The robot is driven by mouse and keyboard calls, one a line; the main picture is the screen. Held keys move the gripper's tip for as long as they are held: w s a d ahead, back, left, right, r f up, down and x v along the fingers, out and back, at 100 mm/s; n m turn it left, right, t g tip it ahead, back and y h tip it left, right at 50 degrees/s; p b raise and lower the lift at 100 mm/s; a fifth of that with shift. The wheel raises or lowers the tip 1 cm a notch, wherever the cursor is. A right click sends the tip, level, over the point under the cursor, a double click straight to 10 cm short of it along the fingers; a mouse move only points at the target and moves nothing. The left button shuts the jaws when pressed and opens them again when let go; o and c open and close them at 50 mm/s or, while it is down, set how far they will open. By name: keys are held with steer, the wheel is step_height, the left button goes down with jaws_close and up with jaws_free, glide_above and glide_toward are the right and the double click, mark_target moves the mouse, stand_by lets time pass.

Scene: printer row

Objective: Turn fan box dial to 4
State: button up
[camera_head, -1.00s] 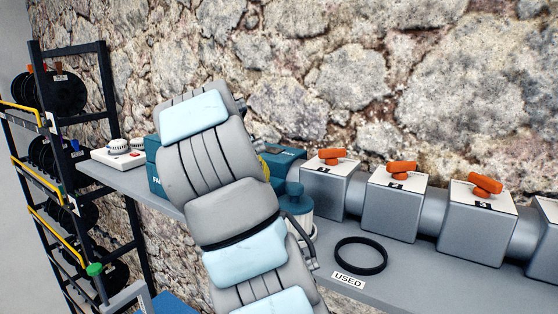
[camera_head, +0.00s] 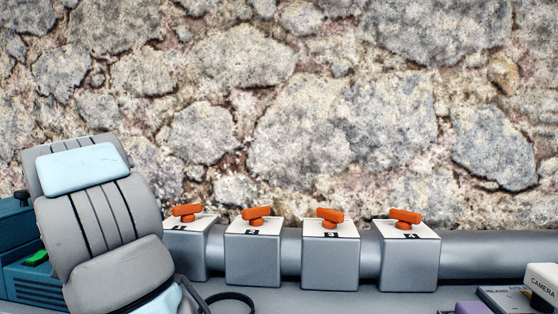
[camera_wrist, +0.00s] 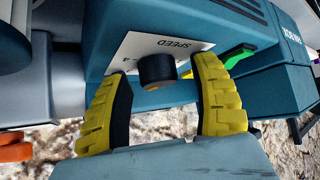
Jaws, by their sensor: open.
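The fan box (camera_wrist: 100,35) is a teal box in the wrist view, with a white label reading SPEED upside down (camera_wrist: 178,43). Its dial (camera_wrist: 157,70) is a short black knob in front of that label. A 4 shows at the label's left; the dial's setting cannot be read. My gripper (camera_wrist: 163,80) is open, with a yellow-padded finger on either side of the dial and a gap to it. In the head view, teal housing (camera_head: 35,280) shows at the left edge behind my arm, which hides the dial and gripper there.
A green lever (camera_wrist: 238,55) sits close to the right finger, beside another teal housing (camera_wrist: 275,80). In the head view, several grey boxes with orange handles (camera_head: 330,262) stand along a pipe (camera_head: 490,245). A black ring (camera_head: 232,297) lies on the bench.

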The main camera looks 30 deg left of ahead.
steer(key=shift+n+g+y+b, duration=0.35)
steer(key=shift+n+g, duration=0.75)
steer(key=shift+n, duration=0.3)
steer(key=n+g+p, duration=0.2)
steer(key=n+g, duration=0.1)
steer(key=shift+r+n+p, duration=0.15)
steer(key=shift+n+p, duration=0.15)
steer(key=shift+d+r, duration=0.15)
steer(key=shift+d, duration=0.05)
steer(key=p+v, duration=1.1)
steer(key=v, duration=0.6)
steer(key=w+d+r+m+t+y+b, duration=0.1)
steer(key=w+d+m+t, duration=0.1)
steer(key=w+d, duration=0.2)
steer(key=w+d+r+m+t+y, duration=0.1)
steer(key=w+d, duration=0.3)
steer(key=w, duration=0.7)
steer(key=w+d+r+m+t+y+b, duration=0.1)
steer(key=w+d+m+t+y, duration=0.2)
steer(key=w, duration=0.5)
steer(key=shift+d+r+m+b, duration=0.15)
steer(key=shift+d+m+b, duration=0.2)
steer(key=shift+d+m, duration=0.05)
